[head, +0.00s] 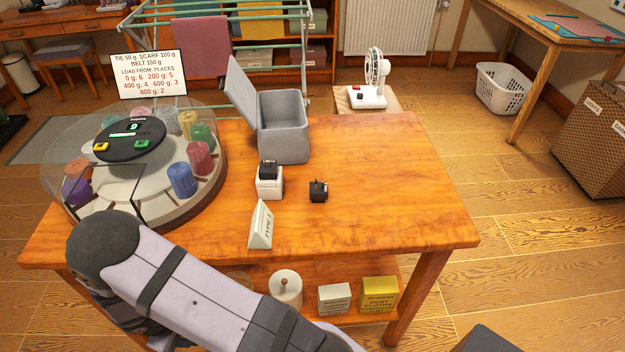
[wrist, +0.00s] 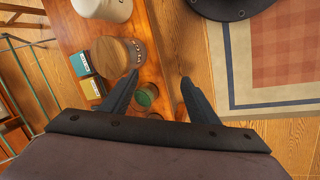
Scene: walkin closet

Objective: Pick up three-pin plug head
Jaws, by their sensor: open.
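A small black plug head (head: 318,191) with what look like pins on top sits on the wooden table, right of the middle. Another black piece (head: 268,169) sits on a white block (head: 269,186) just left of it; I cannot tell which has three pins. A wedge-shaped sign (head: 260,226) reading "TYPE" stands in front of them. My gripper (wrist: 160,77) is open and empty in the wrist view, pointing down past shelf items and the floor. No plug head shows there. In the head view my arm crosses the front, and my gripper is out of sight.
An open grey bin (head: 283,137) stands behind the white block. A round carousel with coloured cylinders (head: 182,180) under a clear cover fills the table's left. The table's right part (head: 400,190) is clear. The lower shelf holds a yellow box (head: 379,294) and other items.

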